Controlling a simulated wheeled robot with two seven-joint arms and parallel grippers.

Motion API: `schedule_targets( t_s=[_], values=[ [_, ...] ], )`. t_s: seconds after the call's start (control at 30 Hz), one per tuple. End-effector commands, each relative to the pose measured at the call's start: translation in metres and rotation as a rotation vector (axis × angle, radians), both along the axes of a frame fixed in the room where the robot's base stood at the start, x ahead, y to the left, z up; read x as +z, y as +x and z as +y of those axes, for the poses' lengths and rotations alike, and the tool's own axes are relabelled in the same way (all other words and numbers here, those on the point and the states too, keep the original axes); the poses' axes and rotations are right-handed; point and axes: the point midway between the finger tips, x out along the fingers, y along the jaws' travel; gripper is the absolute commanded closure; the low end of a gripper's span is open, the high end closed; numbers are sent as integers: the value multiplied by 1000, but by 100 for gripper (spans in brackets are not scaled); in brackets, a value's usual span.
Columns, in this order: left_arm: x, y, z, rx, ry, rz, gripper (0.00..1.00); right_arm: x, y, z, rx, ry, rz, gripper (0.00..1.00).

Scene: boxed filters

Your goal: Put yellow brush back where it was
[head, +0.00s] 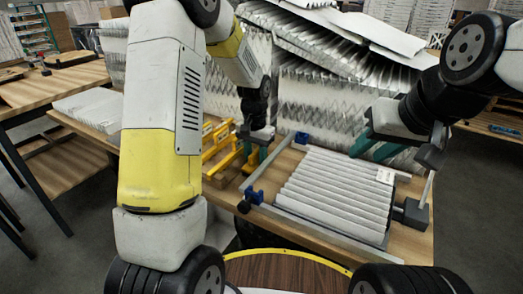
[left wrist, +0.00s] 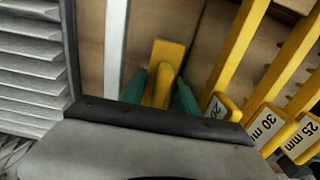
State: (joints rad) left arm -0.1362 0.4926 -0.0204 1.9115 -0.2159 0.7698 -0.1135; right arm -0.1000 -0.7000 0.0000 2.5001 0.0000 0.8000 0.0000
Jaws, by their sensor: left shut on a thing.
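My left gripper (head: 252,158) reaches down over the table, just left of the white pleated filter. In the left wrist view its teal fingers (left wrist: 161,92) are shut on the yellow brush (left wrist: 167,55). The brush's wide yellow end shows beyond the fingertips, over the brown wooden surface; whether it touches the wood I cannot tell. In the head view the brush is hard to make out beside the gripper. My right gripper (head: 375,146) hangs over the far right part of the filter, its teal fingers apart with nothing visible between them.
The pleated filter (head: 335,190) lies in a metal frame (head: 310,235) with blue clamps. Yellow gauges marked 25 mm (left wrist: 300,138) and 30 mm (left wrist: 265,130) lie close beside the brush. Stacks of pleated filters (head: 325,100) stand behind. A wooden table (head: 50,90) is at left.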

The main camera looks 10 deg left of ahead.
Motion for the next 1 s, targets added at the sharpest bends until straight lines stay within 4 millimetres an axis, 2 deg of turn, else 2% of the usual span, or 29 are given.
schedule_targets(
  t_s=[0.27, 0.3, 0.33, 0.73, 0.87, 1.0],
  values=[
    [-2, 0, 0, 0, 0, -1, 96, 0, 0, 0, 0, 0, 0, 64],
    [-3, 0, 0, 0, 0, -1, 62, 0, 0, 0, 0, 0, 0, 64],
    [-2, 0, 0, 0, 0, -1, 56, 0, 0, 0, 0, 0, 0, 64],
    [4, 1, 0, 1, -1, -3, 55, 0, 0, 0, 0, 0, 0, 64],
    [22, 2, 0, 1, -2, -7, 55, 0, 0, 0, 0, 0, 0, 64],
    [53, 2, 0, 1, -2, -8, 55, 0, 0, 0, 0, 0, 0, 64]
  ],
)
